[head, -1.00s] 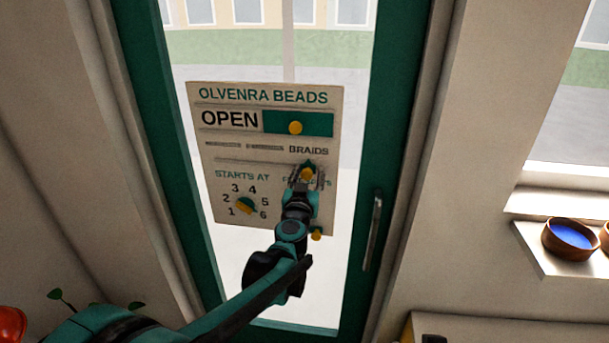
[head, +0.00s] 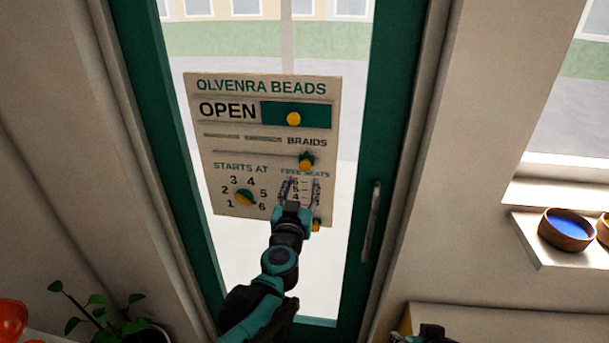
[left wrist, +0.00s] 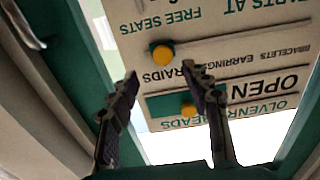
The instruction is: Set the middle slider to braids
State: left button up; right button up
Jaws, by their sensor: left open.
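The board (head: 205,180) hangs on the glass door. Its middle slider has a yellow knob on a green pointer (head: 306,162), at the right end of its track, below the word BRAIDS (head: 307,141). My left gripper (head: 300,190) is open and empty just below this knob, in front of the FREE SEATS scale. In the left wrist view the board appears upside down; the knob (left wrist: 162,55) shows just beyond the gap between the open fingertips (left wrist: 160,76), apart from them.
The OPEN slider's yellow knob (head: 293,119) is above. The STARTS AT dial (head: 243,197) is at lower left. Another knob (head: 316,224) is at the board's lower right. A door handle (head: 371,222) is at right. Bowls (head: 566,229) stand on a ledge; a plant (head: 100,318) is at lower left.

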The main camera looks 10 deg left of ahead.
pick_arm(q)
jog(key=shift+s, duration=1.2)
jog(key=s+d+f+m+g+h+b, duration=0.1)
jog(key=s+f+m+g+h+b, duration=0.35)
jog(key=s+f, duration=0.8)
jog(key=s+a+f+n+g+y+b, duration=0.2)
jog(key=s+a+f+n+g+y, duration=0.3)
jog(key=s+a+f, duration=0.5)
jog(key=shift+s+a+f+g+b, duration=0.35)
jog(key=shift+s+f+g, duration=0.5)
jog(key=shift+s, duration=0.25)
